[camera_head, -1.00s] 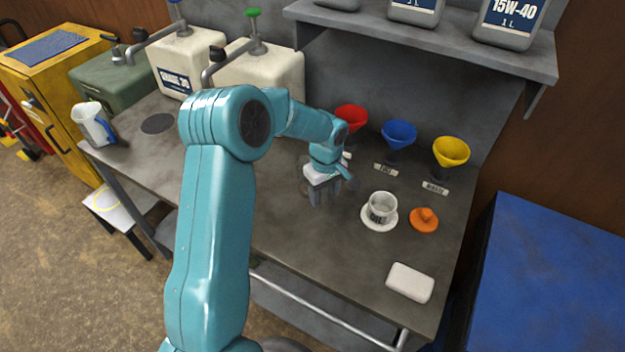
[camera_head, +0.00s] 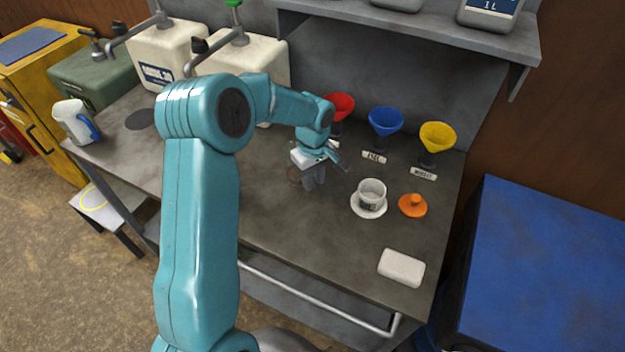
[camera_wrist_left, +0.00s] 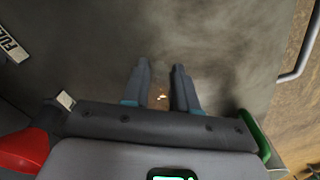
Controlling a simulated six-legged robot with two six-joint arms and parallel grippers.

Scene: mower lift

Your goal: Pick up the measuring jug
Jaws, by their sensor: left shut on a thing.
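A white jug with a blue handle (camera_head: 72,122), the likely measuring jug, stands upright at the left end of the grey workbench (camera_head: 330,240). My left gripper (camera_head: 314,182) points down over the middle of the bench, well to the right of that jug. In the left wrist view its two fingers (camera_wrist_left: 162,92) stand a short gap apart. A tiny bright spot shows between them; what they hold cannot be made out. A small brown round patch (camera_head: 295,177) shows beside the fingers. My right gripper is out of view.
Right of my gripper are a white cup on a saucer (camera_head: 368,211), an orange lid (camera_head: 413,206) and a white block (camera_head: 401,267). Red (camera_head: 340,104), blue (camera_head: 385,120) and yellow (camera_head: 437,135) funnels stand behind. Containers with taps (camera_head: 165,55) line the back left.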

